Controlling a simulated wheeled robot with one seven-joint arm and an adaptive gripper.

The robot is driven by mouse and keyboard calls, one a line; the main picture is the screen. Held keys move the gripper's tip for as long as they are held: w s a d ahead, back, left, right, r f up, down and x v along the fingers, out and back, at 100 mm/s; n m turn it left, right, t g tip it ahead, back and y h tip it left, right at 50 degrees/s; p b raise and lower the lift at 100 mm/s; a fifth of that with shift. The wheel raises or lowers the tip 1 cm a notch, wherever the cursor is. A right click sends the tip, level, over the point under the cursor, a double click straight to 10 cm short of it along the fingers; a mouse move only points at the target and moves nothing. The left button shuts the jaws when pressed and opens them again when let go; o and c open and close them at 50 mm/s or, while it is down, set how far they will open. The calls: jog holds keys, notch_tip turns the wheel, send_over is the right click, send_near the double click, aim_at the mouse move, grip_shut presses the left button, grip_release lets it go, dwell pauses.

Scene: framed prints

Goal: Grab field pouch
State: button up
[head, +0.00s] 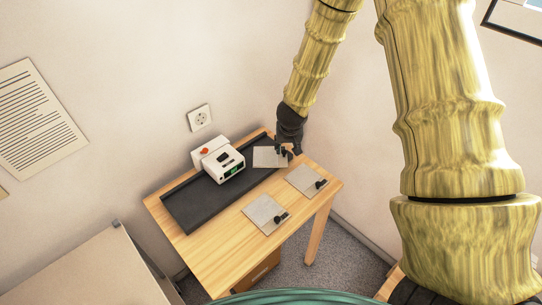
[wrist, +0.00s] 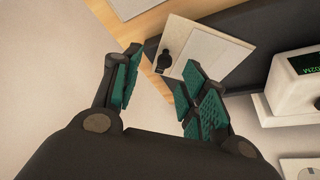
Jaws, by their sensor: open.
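No thing that I can clearly tell to be a field pouch shows. Three flat, light grey pieces, each with a small black part near one edge, are at the table: one by my gripper (head: 268,157), one at the right (head: 302,179) and one at the front (head: 262,210). My gripper (head: 284,149) is at the table's far right end, over or beside the first piece. In the wrist view my gripper (wrist: 161,62) is open, its green-padded fingers apart with nothing held. That grey piece (wrist: 205,48) and its black part (wrist: 163,62) show beyond the fingertips; contact cannot be told.
A white device (head: 217,158) with a green display stands on a dark tray or mat (head: 195,208) on the wooden table (head: 205,250). Walls close in behind, with a socket (head: 199,118) and a printed sheet (head: 37,117). A pale cabinet (head: 85,275) stands at lower left.

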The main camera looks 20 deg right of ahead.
aim_at(284, 151)
jog(key=shift+w+a+p+x, duration=0.1)
jog(key=shift+p+x, duration=0.25)
jog(key=shift+x, duration=0.45)
jog(key=shift+w+a+p+x, duration=0.15)
jog(key=shift+p+x, duration=0.2)
jog(key=shift+x, duration=1.4)
grip_shut()
